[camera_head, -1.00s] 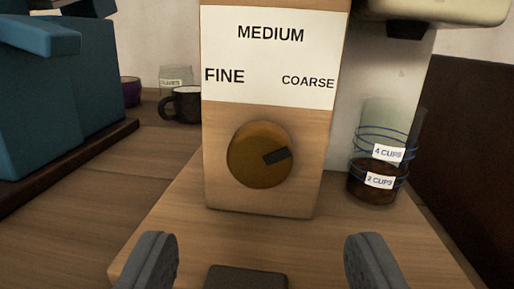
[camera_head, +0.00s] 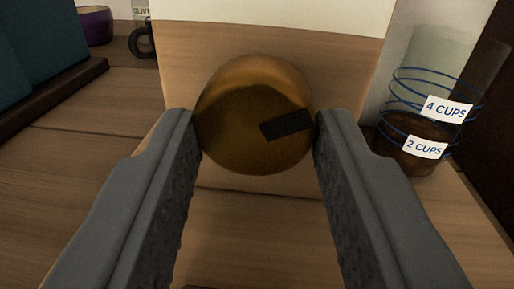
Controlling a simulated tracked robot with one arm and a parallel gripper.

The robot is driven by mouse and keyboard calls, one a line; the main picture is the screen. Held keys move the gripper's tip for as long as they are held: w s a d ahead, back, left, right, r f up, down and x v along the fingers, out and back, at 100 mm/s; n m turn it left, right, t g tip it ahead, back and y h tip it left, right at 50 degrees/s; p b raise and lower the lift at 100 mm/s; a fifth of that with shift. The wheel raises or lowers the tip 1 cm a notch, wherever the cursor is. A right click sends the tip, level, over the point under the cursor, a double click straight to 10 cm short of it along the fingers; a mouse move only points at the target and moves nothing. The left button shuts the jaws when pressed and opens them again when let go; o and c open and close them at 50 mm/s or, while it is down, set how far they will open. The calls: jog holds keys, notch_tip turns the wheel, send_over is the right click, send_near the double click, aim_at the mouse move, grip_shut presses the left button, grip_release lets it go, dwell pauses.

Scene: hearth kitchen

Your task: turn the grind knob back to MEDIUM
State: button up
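The grind knob (camera_head: 245,135) is a round brown-orange dial on the wooden front of the grinder (camera_head: 345,60). Its dark pointer mark (camera_head: 287,125) points right and slightly up, toward the side where COARSE was printed in the earlier view. The white label panel (camera_head: 270,10) shows only its lower edge at the top, and its words are out of view. My gripper (camera_head: 256,118) has one grey finger at the left and one at the right side of the knob. Both fingertips appear to touch its rim.
A glass jar with blue rings (camera_head: 420,100) and tags reading 4 CUPS and 2 CUPS stands close on the right. A teal object (camera_head: 40,40) stands at the left edge.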

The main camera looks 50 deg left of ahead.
jog(key=c, duration=0.4)
jog(key=n, duration=0.2)
jog(key=shift+d+n+b, duration=0.1)
jog(key=shift+n+b, duration=0.25)
jog(key=shift+n, duration=0.05)
jog(key=n+b, duration=0.1)
jog(key=n, duration=0.2)
jog(key=shift+h, duration=0.4)
jog(key=n+b, duration=0.2)
jog(key=n, duration=0.1)
jog(key=shift+r+n+b, duration=0.1)
jog(key=shift+n+b, duration=0.65)
jog(key=shift+n, duration=0.45)
jog(key=shift+a, duration=0.2)
